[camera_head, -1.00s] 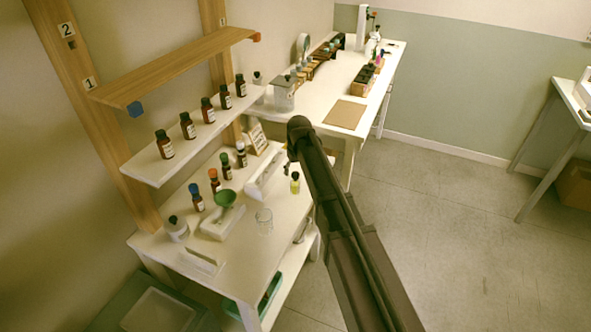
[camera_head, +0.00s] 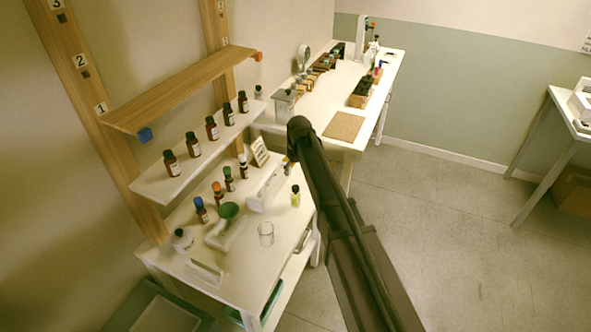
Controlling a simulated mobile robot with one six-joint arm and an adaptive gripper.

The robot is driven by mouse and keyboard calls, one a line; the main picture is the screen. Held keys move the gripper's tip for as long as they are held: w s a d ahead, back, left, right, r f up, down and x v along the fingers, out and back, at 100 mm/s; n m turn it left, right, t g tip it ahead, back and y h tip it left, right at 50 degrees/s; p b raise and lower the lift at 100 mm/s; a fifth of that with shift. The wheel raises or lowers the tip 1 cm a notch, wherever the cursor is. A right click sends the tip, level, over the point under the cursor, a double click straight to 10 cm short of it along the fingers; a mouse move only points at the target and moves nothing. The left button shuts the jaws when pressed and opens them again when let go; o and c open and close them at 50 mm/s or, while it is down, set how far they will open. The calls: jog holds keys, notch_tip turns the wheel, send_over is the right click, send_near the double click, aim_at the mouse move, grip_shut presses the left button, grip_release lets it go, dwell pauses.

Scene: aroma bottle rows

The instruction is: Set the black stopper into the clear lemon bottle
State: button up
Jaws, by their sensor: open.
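A small clear bottle with yellow liquid (camera_head: 295,199) stands upright near the right edge of the white bench. A black stopper (camera_head: 295,188) shows at its top, upright; how deep it sits is too small to tell. My arm reaches in from the bottom right. Only a small grey part of my gripper (camera_head: 290,162) shows past the arm's end, above and slightly left of the bottle and apart from it in the picture. Nothing is seen held in it. The fingers are mostly hidden.
A glass beaker (camera_head: 266,234), a green funnel (camera_head: 229,210) and several capped brown bottles stand left of the yellow bottle. A shelf (camera_head: 155,188) with a row of brown bottles is above. A second table (camera_head: 313,111) holds a brown mat (camera_head: 344,126).

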jog(key=shift+r, duration=0.1)
dwell(0.8)
jog(key=s+d+m+g, duration=0.1)
jog(key=s+d+m, duration=0.5)
jog(key=s+d, duration=1.7)
jog(key=s, duration=0.2)
jog(key=shift+s+m+h, duration=0.3)
jog(key=shift+s+h, duration=0.1)
jog(key=shift+d, duration=0.1)
